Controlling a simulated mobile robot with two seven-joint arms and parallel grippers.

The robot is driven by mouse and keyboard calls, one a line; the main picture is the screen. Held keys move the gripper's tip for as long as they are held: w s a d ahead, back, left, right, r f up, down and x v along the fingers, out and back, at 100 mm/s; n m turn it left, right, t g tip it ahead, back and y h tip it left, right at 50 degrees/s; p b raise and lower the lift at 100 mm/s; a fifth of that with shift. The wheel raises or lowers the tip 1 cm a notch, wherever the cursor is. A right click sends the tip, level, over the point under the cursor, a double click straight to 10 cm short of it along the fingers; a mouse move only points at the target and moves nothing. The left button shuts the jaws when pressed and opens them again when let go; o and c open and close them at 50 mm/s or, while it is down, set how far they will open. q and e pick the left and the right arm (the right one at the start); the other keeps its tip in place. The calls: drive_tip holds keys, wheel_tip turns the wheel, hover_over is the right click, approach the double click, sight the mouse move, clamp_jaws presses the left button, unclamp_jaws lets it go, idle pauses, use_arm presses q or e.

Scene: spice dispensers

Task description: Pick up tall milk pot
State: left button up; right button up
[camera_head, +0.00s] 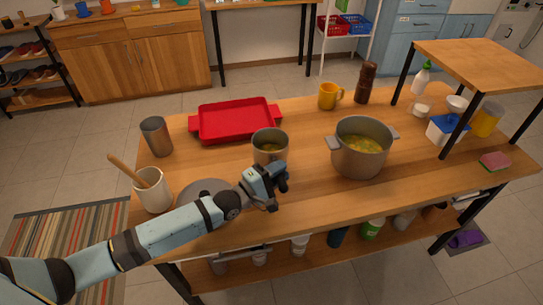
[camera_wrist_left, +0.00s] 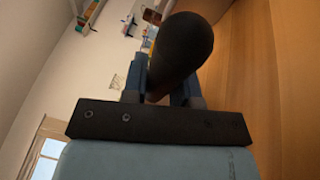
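The tall milk pot (camera_head: 270,147) is a metal pot standing upright on the wooden table, left of the wide pot. My left gripper (camera_head: 275,180) is at its near side, low over the table. In the left wrist view, a dark rounded handle (camera_wrist_left: 182,48) runs between the fingers of my left gripper (camera_wrist_left: 166,80). The fingers are close together on both sides of it and look shut on it, though the handle hides the contact. My right gripper is not in view.
A wide metal pot of yellow soup (camera_head: 361,148) stands right of the milk pot. A red tray (camera_head: 235,119) lies behind it. A metal cup (camera_head: 156,137), a utensil crock (camera_head: 153,192) and a grey plate (camera_head: 203,188) are at left. A raised wooden shelf (camera_head: 488,62) stands at right.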

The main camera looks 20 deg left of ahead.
use_arm(q)
clamp_jaws()
drive_tip(key=shift+r, duration=0.1)
drive_tip(key=shift+r, duration=0.2)
